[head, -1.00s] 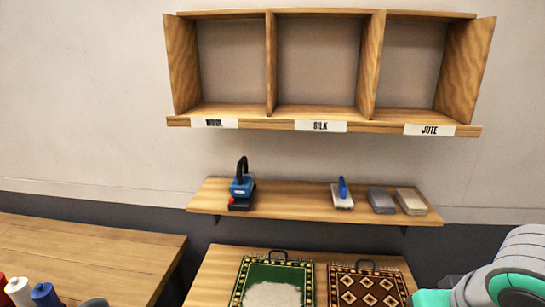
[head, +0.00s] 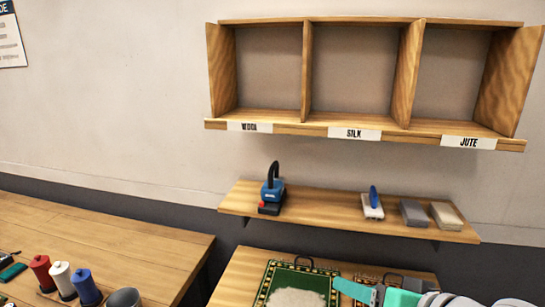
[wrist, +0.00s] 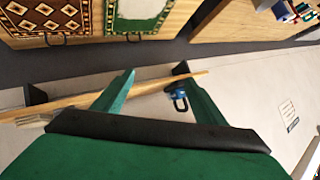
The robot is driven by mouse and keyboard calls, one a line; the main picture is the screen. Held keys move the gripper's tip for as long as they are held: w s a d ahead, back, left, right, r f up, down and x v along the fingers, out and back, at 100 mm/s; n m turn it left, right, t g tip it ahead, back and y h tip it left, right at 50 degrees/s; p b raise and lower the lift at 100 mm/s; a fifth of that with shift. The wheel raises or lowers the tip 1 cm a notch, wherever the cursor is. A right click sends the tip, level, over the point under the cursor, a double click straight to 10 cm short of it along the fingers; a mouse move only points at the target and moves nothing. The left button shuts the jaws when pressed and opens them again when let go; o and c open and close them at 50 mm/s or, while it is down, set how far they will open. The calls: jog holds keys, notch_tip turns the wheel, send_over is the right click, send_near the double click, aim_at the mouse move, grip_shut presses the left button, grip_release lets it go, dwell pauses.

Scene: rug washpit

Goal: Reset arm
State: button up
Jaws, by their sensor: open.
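My gripper (wrist: 157,82) is open and empty in the wrist view, its two green fingers spread apart. In the head view my gripper (head: 362,293) is at the lower right, in front of the brown patterned rug (head: 366,277) and hiding most of it. The green-bordered rug (head: 262,297) with a pale patch lies beside it on the wooden table. In the wrist view the brown rug (wrist: 36,17) and the green rug (wrist: 134,12) show at the top left, apart from the fingers.
Above hangs an empty cubby (head: 358,70) labelled WOOL, SILK and JUTE. Thread spools (head: 62,281) stand on the left bench (head: 110,235).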

jog(key=w+a+f+m+t+y, duration=0.2)
jog(key=w+a+f+m+t, duration=0.2)
jog(key=w+a+t, duration=0.4)
jog(key=s+a+f+m+h, duration=0.2)
jog(key=s+a+f+h, duration=0.1)
jog(key=f, duration=0.5)
jog(key=s+a+f+m+h, duration=0.3)
jog(key=f, duration=0.5)
jog(key=s+a+f+n+g+h, duration=0.25)
jog(key=s+f, duration=0.75)
jog(key=s, duration=0.5)
jog(key=s+a+f+n+y, duration=0.1)
jog(key=s+n, duration=0.7)
jog(key=s, duration=0.8)
jog(key=shift+s+a+f+y, duration=0.3)
jog(key=shift+y, duration=0.35)
jog(key=shift+g, duration=0.25)
jog(key=shift+c, duration=0.2)
